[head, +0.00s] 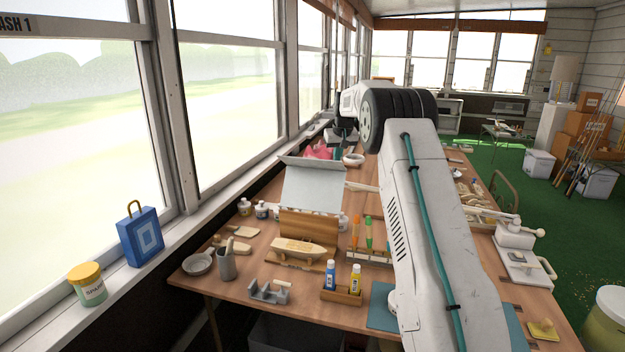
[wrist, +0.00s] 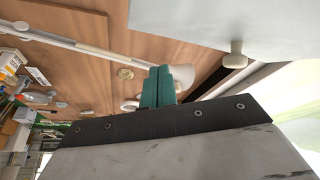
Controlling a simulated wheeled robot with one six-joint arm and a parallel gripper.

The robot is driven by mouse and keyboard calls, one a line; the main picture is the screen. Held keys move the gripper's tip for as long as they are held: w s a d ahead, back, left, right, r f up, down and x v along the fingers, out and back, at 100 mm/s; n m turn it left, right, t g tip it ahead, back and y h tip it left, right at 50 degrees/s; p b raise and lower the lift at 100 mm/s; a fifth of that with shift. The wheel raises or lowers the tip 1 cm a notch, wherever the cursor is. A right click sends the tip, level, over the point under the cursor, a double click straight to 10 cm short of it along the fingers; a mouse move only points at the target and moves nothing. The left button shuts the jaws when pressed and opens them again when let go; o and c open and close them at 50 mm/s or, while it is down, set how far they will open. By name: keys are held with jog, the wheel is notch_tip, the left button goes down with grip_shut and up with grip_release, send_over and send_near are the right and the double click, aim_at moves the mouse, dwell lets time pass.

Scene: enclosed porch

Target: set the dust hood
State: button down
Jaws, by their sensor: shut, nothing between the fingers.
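The dust hood (head: 315,187) is a pale grey-white panel. It stands raised and tilted back above a wooden back panel (head: 309,224). In front of that sits a light wooden boat model (head: 298,247) on a base. In the wrist view a pale panel (wrist: 240,28), apparently the hood, fills the upper right, with a whitish knob (wrist: 236,58) near its edge. My gripper (wrist: 162,88) has teal fingers that are shut and empty, close to the panel but visibly apart in the picture.
The wooden workbench (head: 238,287) is crowded. A rack with bottles (head: 343,293), a cup (head: 226,264), a bowl (head: 198,264) and a grey holder (head: 269,291) stand near its front. Several small bottles (head: 262,209) are left of the hood. Windows line the left side.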

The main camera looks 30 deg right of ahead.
jog(key=shift+s+a+r, duration=0.15)
jog(key=shift+s+a, duration=0.75)
jog(key=shift+a, duration=0.15)
jog(key=shift+s+a+r, duration=0.15)
jog(key=shift+s+a, duration=0.75)
jog(key=shift+a, duration=0.15)
jog(key=shift+s+a+f, duration=0.15)
jog(key=shift+s+a, duration=1.5)
jog(key=shift+a, duration=0.2)
jog(key=shift+s+a, duration=1.85)
jog(key=shift+a, duration=0.3)
send_near(331, 163)
jog(key=shift+s+a+r, duration=0.15)
jog(key=shift+a+r, duration=0.2)
jog(key=shift+a, duration=0.35)
jog(key=shift+s+a+r, duration=0.1)
jog(key=shift+a+r, duration=0.2)
jog(key=shift+a, duration=0.35)
jog(key=shift+s+a+r, duration=0.15)
jog(key=shift+a+r, duration=0.2)
jog(key=shift+a, duration=0.35)
